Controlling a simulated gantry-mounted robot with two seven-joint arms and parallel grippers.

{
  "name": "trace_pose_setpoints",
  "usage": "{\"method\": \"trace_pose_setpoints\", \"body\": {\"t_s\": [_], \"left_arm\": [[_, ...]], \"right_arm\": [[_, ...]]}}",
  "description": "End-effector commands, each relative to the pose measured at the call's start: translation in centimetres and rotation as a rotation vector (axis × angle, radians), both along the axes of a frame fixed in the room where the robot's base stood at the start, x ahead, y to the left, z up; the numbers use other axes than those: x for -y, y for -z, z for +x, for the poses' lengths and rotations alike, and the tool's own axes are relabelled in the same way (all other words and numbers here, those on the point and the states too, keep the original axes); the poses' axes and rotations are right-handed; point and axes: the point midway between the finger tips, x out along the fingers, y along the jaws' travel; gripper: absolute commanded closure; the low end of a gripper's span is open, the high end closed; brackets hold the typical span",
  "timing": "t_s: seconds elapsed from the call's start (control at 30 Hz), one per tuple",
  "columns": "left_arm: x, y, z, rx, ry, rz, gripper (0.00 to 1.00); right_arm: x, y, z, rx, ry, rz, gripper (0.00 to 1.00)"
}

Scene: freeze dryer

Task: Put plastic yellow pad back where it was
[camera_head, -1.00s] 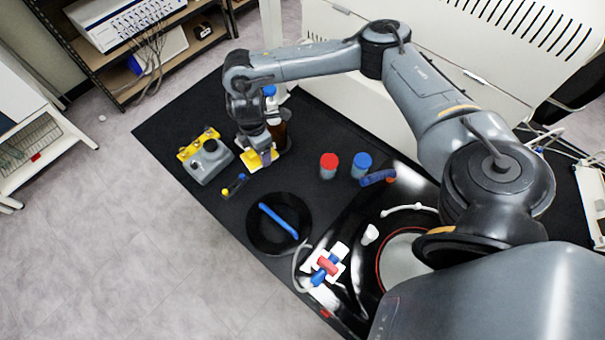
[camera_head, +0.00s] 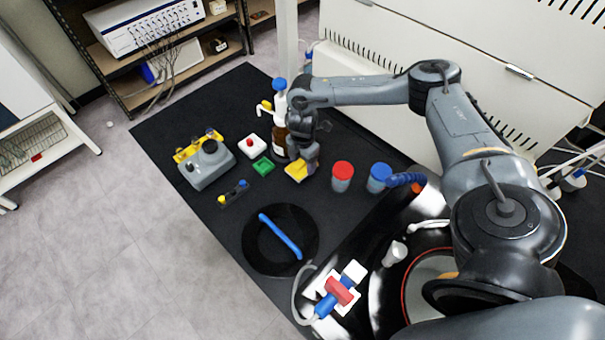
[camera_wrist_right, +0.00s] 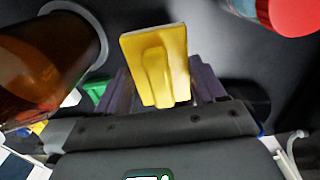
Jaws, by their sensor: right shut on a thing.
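The yellow plastic pad (camera_head: 296,172) is at the tip of my right gripper (camera_head: 311,160), just right of the brown bottle and left of the red-capped jar. In the right wrist view the pad (camera_wrist_right: 156,62) is a flat rectangle with a raised grip, and my right gripper (camera_wrist_right: 158,92) is shut on that grip. Whether the pad touches the black mat cannot be told. A green pad (camera_head: 262,166) lies on the mat to the left, below a white block with a red knob (camera_head: 250,146). My left gripper is not in view.
The brown bottle (camera_head: 280,146) stands close left of the gripper. A red-capped jar (camera_head: 342,177) and a blue-capped jar (camera_head: 379,178) stand to the right. A grey device (camera_head: 208,166) is at the left. A black round dish (camera_head: 262,249) holds a blue stick (camera_head: 280,236).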

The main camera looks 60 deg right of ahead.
Motion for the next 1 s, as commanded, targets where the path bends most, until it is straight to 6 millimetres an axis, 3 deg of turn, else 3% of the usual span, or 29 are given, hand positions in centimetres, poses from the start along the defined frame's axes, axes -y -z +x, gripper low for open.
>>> {"method": "trace_pose_setpoints", "body": {"t_s": [0.6,1.0], "left_arm": [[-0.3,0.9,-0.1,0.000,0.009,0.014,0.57],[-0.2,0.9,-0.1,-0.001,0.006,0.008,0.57]], "right_arm": [[0.0,5.6,0.0,0.000,0.000,0.000,0.59],[0.0,6.0,0.0,0.000,0.001,0.000,0.59]]}}
